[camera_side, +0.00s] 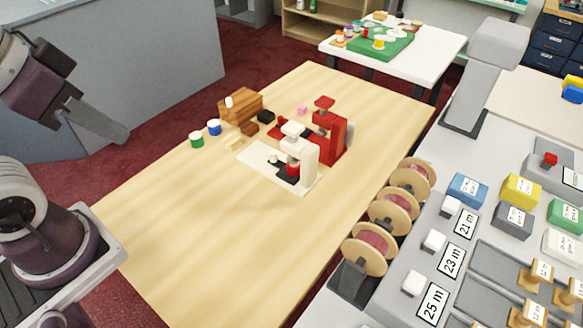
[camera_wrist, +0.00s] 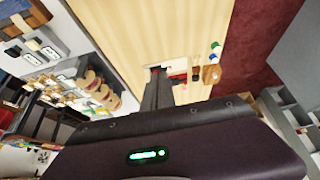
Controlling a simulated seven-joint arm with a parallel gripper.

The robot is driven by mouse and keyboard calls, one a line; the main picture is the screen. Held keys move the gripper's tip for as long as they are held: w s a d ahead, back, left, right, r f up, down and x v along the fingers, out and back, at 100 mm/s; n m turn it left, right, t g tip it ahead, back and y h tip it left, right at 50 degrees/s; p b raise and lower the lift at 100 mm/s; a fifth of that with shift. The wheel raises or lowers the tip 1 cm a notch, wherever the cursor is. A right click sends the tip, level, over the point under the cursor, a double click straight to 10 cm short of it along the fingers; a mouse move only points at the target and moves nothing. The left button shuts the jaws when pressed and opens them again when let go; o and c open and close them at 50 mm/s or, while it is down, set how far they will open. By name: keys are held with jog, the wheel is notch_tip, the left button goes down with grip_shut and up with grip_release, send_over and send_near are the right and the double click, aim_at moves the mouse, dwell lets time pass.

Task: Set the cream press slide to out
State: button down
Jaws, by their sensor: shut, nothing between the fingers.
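The cream press (camera_side: 308,158) stands upright on its pale base plate (camera_side: 290,184) near the middle of the wooden table. A dark piece with a red part sits under its head; I cannot tell the slide's position. A red press (camera_side: 333,137) stands just behind it. My gripper (camera_side: 122,136) is shut and empty, well to the left of the presses and off the table's left edge in the side view. In the wrist view my gripper (camera_wrist: 158,76) points toward the presses and hides most of the cream one.
Ribbon spools (camera_side: 364,249) line the right edge beside a grey counter. The table's front (camera_side: 220,250) is clear.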

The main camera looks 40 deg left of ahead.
jog(key=c, duration=2.1)
grip_release()
jog(key=o, duration=0.3)
jog(key=shift+w+r, duration=0.15)
jog(key=shift+w, duration=0.15)
jog(key=o, duration=0.5)
jog(key=w+n, duration=0.1)
jog(key=w, duration=0.1)
jog(key=w+n+g, duration=0.1)
jog(key=w, duration=0.2)
jog(key=w+r, duration=0.1)
jog(key=w, duration=0.1)
jog(key=shift+w+r+n, duration=0.1)
jog(key=shift+w+n, duration=0.3)
jog(key=n+g, duration=0.4)
jog(key=n, duration=0.5)
send_over(273, 153)
notch_tip(273, 153, down, 22)
jog(key=shift+n+g, duration=0.3)
jog(key=shift+n, duration=0.1)
notch_tip(273, 153, down, 9)
jog(key=shift+f, duration=0.2)
